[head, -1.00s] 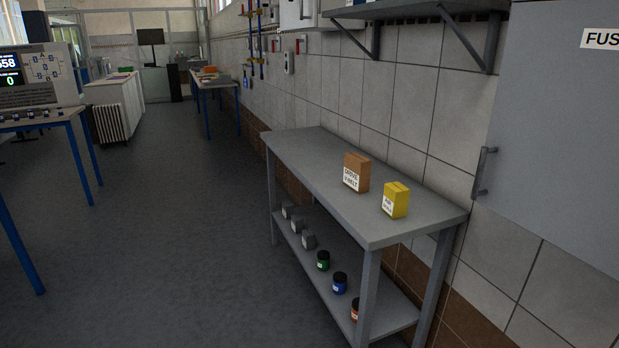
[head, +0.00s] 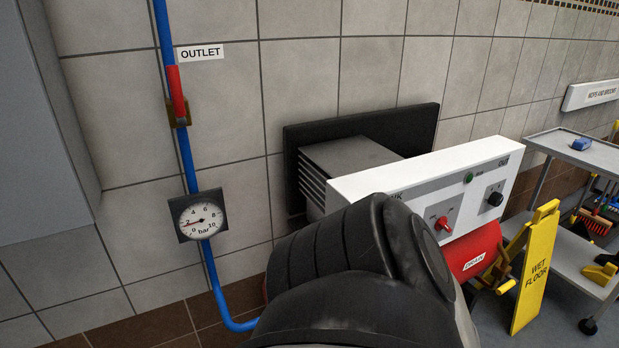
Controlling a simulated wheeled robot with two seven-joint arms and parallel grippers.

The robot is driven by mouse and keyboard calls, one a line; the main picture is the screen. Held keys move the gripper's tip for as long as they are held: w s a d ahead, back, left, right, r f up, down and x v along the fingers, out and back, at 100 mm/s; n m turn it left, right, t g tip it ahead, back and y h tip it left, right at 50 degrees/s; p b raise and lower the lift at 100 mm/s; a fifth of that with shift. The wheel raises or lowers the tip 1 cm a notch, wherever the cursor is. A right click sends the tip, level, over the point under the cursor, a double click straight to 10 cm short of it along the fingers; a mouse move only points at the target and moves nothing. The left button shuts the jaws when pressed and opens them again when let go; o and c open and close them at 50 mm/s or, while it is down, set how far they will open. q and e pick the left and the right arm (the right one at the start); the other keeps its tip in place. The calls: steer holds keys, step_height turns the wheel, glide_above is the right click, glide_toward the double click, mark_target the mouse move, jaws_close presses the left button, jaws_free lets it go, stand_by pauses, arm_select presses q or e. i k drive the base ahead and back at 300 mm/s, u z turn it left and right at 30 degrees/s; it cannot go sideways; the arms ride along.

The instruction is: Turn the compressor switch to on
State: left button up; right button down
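The compressor's white panel (head: 370,186) stands against the tiled wall, right of centre in the head view. On it are a red switch knob (head: 443,224) on a grey plate, a small green lamp or button (head: 468,179), and a black knob (head: 495,199) on another grey plate. The markings around the red and black knobs are too small to read. Below the panel is a red tank (head: 465,246) with a DRAIN label. A dark, rounded segment of my arm covers the lower middle and hides the panel's lower left. Neither of my grippers shows.
A blue pipe (head: 188,160) with a red lever (head: 177,92), OUTLET sign (head: 201,53) and round gauge (head: 201,217) runs down the wall. A yellow WET FLOOR sign (head: 537,268) stands right of the tank, near a grey cart (head: 588,146). A grey cabinet (head: 40,130) is at left.

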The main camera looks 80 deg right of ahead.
mark_target(441, 223)
steer(key=z, duration=3.85)
steer(key=k, duration=0.6)
steer(key=z, duration=0.9)
steer(key=i, duration=0.65)
steer(key=u, duration=0.1)
